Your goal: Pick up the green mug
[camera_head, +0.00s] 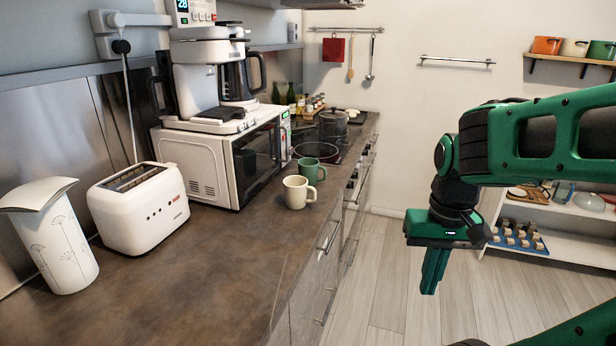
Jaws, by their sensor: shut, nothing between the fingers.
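The green mug (309,171) stands upright on the brown counter, in front of the microwave's right side, with its handle to the right. A cream mug (296,192) stands nearer to me and hides a little of the green mug's lower part. My gripper (430,290) is over the floor, to the right of the counter and apart from both mugs. Its green fingers point down and are shut with nothing between them.
A white microwave (208,165) with a coffee maker (220,80) on top stands left of the mugs. A toaster (138,207) and a white patterned container (52,240) are nearer. A pot (333,126) stands farther back. The front counter (215,290) is clear.

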